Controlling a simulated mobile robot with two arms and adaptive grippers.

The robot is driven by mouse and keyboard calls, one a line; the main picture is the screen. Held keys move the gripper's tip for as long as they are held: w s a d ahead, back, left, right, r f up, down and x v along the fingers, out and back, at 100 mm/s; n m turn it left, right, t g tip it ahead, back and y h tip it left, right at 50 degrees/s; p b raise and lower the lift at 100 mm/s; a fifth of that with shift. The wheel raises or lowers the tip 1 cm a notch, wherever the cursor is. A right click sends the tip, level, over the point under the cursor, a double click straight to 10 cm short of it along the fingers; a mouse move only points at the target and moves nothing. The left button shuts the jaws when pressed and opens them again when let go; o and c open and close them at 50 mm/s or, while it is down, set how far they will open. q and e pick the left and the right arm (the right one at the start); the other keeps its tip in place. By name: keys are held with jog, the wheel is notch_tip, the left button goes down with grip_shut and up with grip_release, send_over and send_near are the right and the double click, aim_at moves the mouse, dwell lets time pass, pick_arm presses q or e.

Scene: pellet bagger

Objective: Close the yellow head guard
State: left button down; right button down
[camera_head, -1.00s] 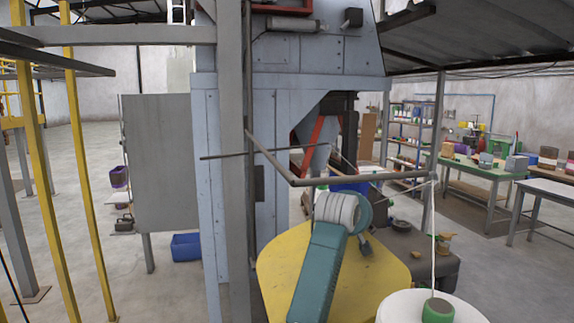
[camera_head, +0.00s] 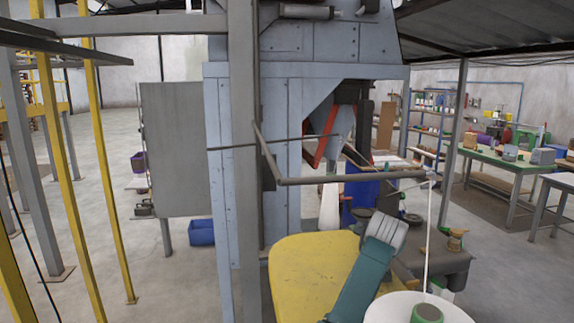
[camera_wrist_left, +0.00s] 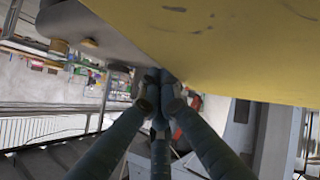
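The yellow head guard (camera_head: 312,275) is a broad yellow panel at the bottom middle of the head view, behind a teal and grey arm link of mine. Its lower part runs out of the frame. In the left wrist view a large yellow surface (camera_wrist_left: 240,45), which looks like the guard, fills the upper right. My left gripper (camera_wrist_left: 160,78) has its dark fingers drawn together at the tips, just beside the yellow surface's lower edge. I see nothing between the tips, and contact with the guard is unclear. My left fingers do not show in the head view. My right gripper is in neither view.
A grey post (camera_head: 244,150) and a bent grey bar (camera_head: 350,180) stand before the blue-grey machine (camera_head: 310,100). A white thread cone (camera_head: 400,308) is at bottom right. Yellow posts (camera_head: 103,170) stand left. A green table (camera_head: 505,165) is far right.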

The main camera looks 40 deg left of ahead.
pick_arm(q)
jog(key=shift+s+f, duration=0.1)
jog(key=shift+f, duration=0.3)
jog(key=shift+r, duration=0.1)
notch_tip(320, 180, up, 10)
jog(key=shift+r, duration=0.25)
jog(key=shift+f, duration=0.1)
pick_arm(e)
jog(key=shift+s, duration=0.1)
